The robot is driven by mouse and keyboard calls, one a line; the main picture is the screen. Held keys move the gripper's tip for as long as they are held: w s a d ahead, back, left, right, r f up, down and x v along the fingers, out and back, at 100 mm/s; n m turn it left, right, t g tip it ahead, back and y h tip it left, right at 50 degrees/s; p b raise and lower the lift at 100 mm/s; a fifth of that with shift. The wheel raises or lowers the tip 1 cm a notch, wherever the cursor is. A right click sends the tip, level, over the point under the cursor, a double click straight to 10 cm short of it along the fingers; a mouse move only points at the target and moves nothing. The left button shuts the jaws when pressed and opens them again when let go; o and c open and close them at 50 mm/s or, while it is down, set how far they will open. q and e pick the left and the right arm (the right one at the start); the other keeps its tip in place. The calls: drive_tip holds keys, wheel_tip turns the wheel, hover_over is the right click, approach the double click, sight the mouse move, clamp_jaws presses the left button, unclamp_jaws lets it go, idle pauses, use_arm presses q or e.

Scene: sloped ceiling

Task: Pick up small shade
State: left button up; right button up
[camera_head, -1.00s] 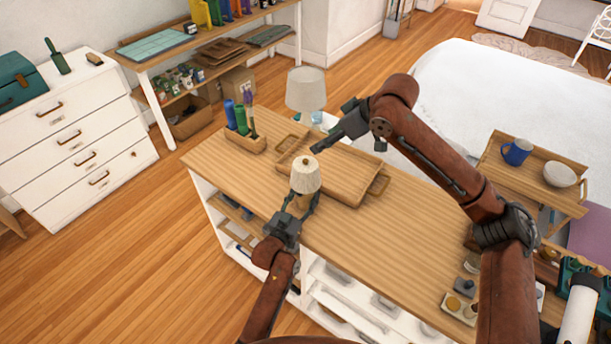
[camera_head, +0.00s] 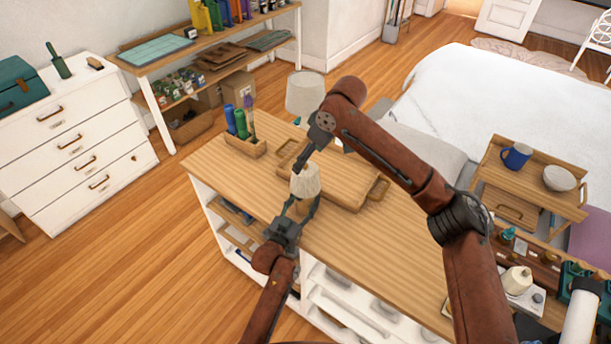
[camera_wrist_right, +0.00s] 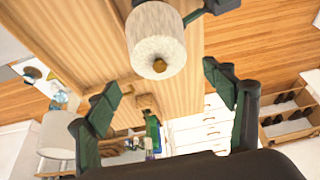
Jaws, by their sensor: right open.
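A wooden tray (camera_head: 352,193) lies right behind the lamp. A holder (camera_head: 244,148) with green and blue tools stands at the worktop's back left. A larger pale lampshade (camera_head: 305,92) rises behind the worktop. The worktop right of the tray (camera_head: 400,235) is clear.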

sight(306, 176)
drive_tip(key=x, duration=0.5)
drive_tip(key=shift+s+d, duration=0.15)
drive_tip(key=shift+d, duration=0.1)
drive_tip(key=c, duration=1)
